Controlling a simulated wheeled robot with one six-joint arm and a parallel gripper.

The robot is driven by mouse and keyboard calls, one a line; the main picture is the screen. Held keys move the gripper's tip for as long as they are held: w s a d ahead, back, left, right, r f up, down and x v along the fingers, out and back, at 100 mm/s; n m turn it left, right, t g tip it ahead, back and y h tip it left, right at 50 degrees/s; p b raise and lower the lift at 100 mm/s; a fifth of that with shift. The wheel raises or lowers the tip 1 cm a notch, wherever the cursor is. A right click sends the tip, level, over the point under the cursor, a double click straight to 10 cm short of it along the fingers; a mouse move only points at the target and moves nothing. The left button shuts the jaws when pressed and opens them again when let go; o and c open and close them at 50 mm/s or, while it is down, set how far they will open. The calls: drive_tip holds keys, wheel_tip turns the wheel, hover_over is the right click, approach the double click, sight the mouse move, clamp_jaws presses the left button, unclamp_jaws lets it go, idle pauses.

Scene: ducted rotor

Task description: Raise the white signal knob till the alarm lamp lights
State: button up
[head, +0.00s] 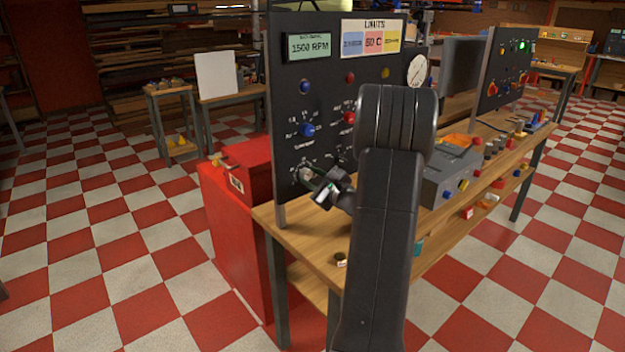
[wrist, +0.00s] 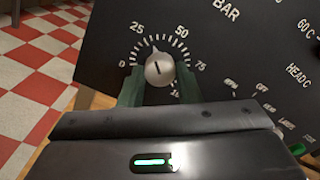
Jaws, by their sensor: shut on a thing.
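The white signal knob (wrist: 160,70) sits on the dark panel (wrist: 235,55), inside a dial scale marked from 0 through 25, 50 and 75. Its pointer stands between 25 and 50. My gripper (wrist: 160,85) is shut on the knob, with one greenish finger on each side of it. In the head view, my gripper (head: 312,180) is at the panel's lower left, and my arm hides part of the panel. A blue lamp (head: 305,86), a red lamp (head: 350,78) and a yellow lamp (head: 385,73) sit higher up. None looks brightly lit; I cannot tell which is the alarm lamp.
A display (head: 310,46) reads 1500 RPM beside a LIMITS card (head: 371,38). Blue (head: 307,129) and red (head: 349,118) knobs are above my gripper. The panel stands on a wooden bench (head: 290,225), with a red cabinet (head: 235,230) at its left. A grey box (head: 450,175) is at the right.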

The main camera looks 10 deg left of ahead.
drive_tip(key=o, duration=1)
drive_tip(key=shift+c, duration=0.2)
drive_tip(key=b+v, duration=0.1)
drive_tip(key=v, duration=1.2)
drive_tip(key=shift+s+d, duration=0.25)
drive_tip(key=shift+d, duration=0.05)
drive_tip(key=p+x, duration=0.1)
drive_tip(key=x, duration=1.2)
drive_tip(key=shift+w+a, duration=0.2)
drive_tip(key=shift+a, duration=0.15)
drive_tip(key=shift+n, duration=0.5)
